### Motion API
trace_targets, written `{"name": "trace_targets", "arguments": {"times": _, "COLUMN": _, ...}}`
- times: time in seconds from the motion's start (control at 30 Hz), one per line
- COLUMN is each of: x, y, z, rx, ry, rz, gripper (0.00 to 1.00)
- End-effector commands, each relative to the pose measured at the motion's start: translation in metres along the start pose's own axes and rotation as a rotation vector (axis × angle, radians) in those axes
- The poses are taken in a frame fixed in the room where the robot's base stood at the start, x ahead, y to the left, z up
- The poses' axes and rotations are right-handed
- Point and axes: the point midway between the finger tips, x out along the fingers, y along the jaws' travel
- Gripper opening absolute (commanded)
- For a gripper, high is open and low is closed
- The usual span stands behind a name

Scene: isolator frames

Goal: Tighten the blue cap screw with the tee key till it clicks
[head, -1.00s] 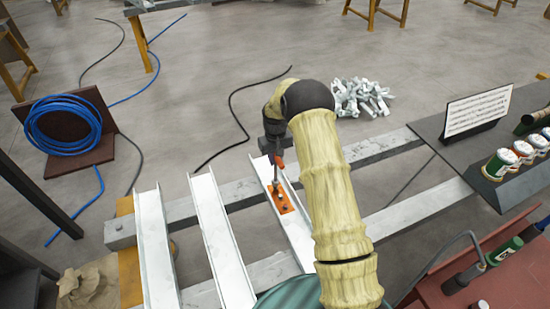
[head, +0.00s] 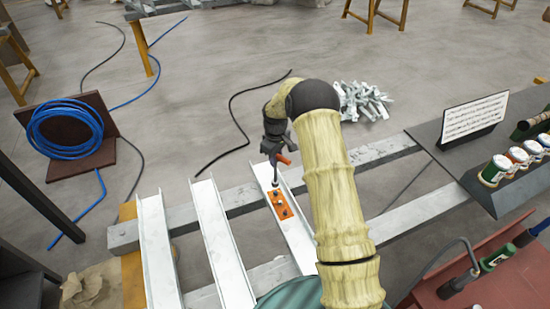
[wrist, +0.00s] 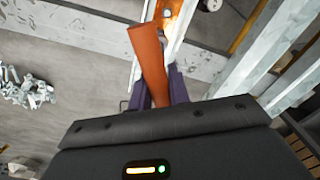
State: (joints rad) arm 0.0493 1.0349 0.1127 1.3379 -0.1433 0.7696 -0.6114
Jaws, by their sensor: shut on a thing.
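My gripper (head: 272,148) is shut on the tee key (head: 284,159) above the middle-right white channel. The key's orange handle sticks out to the right of the jaws and its thin grey shaft points down to the far end of an orange plate (head: 288,217). In the wrist view, the orange handle (wrist: 148,55) lies between the purple fingers (wrist: 160,95). The plate carries several small dark bluish screw heads (head: 284,212). Which one is the blue cap screw is too small to tell, as is whether the key tip sits in a screw.
White channels (head: 157,245) lie across two grey beams (head: 195,212). A dark bench (head: 465,165) with cans and a sign stands at the right. A blue hose coil (head: 65,130) is at the left, and a heap of metal parts (head: 362,100) lies on the floor behind.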

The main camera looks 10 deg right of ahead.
Motion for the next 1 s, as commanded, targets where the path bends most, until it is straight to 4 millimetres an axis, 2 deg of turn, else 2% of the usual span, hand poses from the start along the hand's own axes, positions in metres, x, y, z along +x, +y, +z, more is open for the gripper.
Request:
{"name": "trace_targets", "arguments": {"times": 0.17, "x": 0.007, "y": 0.0, "z": 0.0, "rx": 0.001, "ry": 0.0, "rz": 0.0, "gripper": 0.0}}
{"name": "trace_targets", "arguments": {"times": 0.6, "x": 0.042, "y": 0.0, "z": 0.0, "rx": 0.002, "ry": 0.0, "rz": 0.001, "gripper": 0.0}}
{"name": "trace_targets", "arguments": {"times": 1.0, "x": 0.037, "y": 0.0, "z": 0.0, "rx": 0.002, "ry": 0.001, "rz": 0.001, "gripper": 0.0}}
